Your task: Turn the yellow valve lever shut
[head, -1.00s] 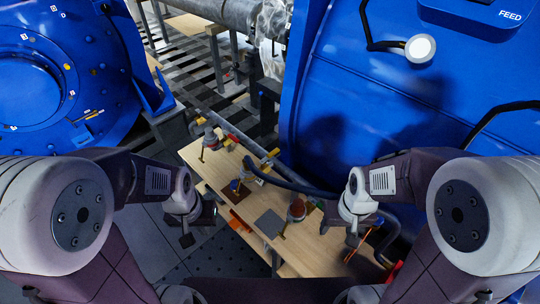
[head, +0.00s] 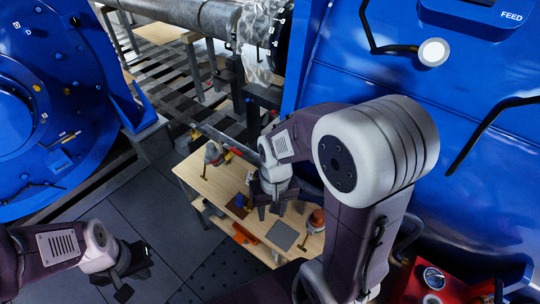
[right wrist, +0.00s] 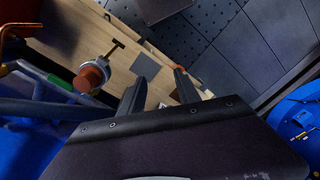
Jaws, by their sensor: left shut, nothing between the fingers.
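My left gripper (head: 136,272) is shut and empty, low at the left over the floor, away from the bench.
The tiled floor (head: 155,210) at left is open.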

